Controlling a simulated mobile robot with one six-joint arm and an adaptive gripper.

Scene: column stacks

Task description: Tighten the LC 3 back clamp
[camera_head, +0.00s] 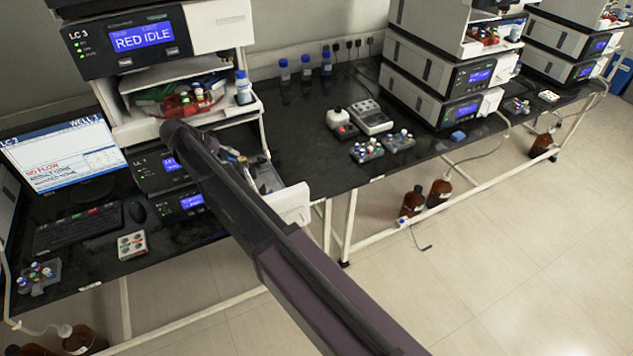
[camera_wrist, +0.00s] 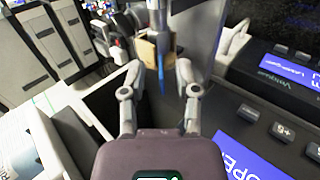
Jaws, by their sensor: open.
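The LC 3 stack (camera_head: 120,45) stands at the left in the head view, its display reading RED IDLE. An open compartment (camera_head: 290,203) juts out from its lower part. My gripper (camera_wrist: 160,70) is open in the wrist view, its two fingers spread. A tan block (camera_wrist: 147,50) shows at or just beyond the left fingertip, beside a grey upright part (camera_wrist: 168,15) with a blue tip (camera_wrist: 162,80) between the fingers. I cannot tell which of these is the back clamp, or whether the fingers touch anything. In the head view my arm hides much of the compartment.
Dark front panels with buttons (camera_wrist: 249,113) stand close to the right of my gripper in the wrist view. A monitor (camera_head: 65,155) and keyboard (camera_head: 78,228) are at left.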

